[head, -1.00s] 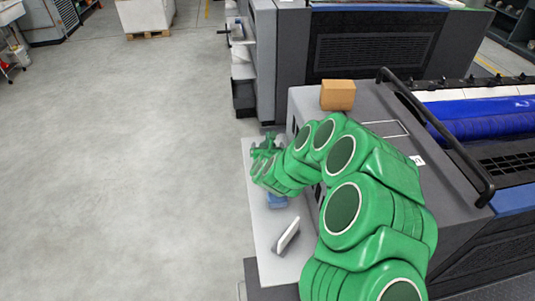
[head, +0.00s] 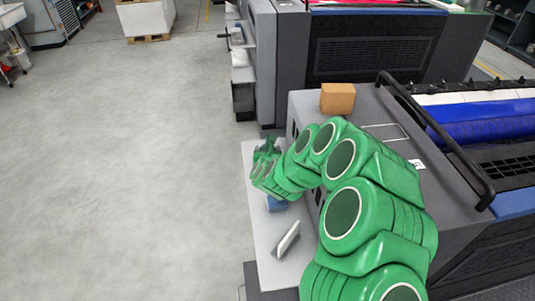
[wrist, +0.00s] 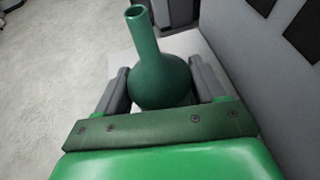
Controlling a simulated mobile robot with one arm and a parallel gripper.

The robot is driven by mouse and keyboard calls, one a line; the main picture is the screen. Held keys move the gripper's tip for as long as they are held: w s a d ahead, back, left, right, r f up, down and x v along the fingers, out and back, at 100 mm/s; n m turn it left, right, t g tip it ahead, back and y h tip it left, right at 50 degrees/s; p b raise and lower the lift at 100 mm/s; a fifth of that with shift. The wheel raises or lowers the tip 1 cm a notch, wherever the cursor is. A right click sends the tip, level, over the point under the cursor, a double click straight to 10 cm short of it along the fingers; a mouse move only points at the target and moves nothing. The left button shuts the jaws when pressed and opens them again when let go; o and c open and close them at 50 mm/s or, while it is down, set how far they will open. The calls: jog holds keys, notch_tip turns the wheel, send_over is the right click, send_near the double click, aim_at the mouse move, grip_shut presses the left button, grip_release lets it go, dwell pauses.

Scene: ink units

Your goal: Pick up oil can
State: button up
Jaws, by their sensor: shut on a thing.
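The oil can is dark green, with a round body and a long open neck. In the wrist view the oil can (wrist: 160,78) stands between the two grey fingers of my gripper (wrist: 162,88), which is shut on its body. The neck points up and away from the gripper. In the head view my gripper (head: 266,150) is over the far part of the pale shelf (head: 262,232) beside the machine. There my arm mostly hides the can. I cannot tell whether the can's base touches the shelf.
A blue object (head: 276,204) and a white, tilted flat object (head: 287,240) are on the shelf nearer to me. A cardboard box (head: 338,98) sits on the grey machine (head: 380,110) to the right. The machine's side wall is close to my gripper. Open floor (head: 130,170) lies left.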

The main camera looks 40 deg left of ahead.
aim_at(268, 144)
jog(key=shift+r, duration=0.5)
notch_tip(268, 144, up, 3)
jog(key=shift+s+d+f, duration=0.1)
jog(key=s+d+r, duration=0.9)
jog(key=d, duration=0.1)
jog(key=shift+s+r, duration=0.15)
jog(key=shift+s, duration=0.05)
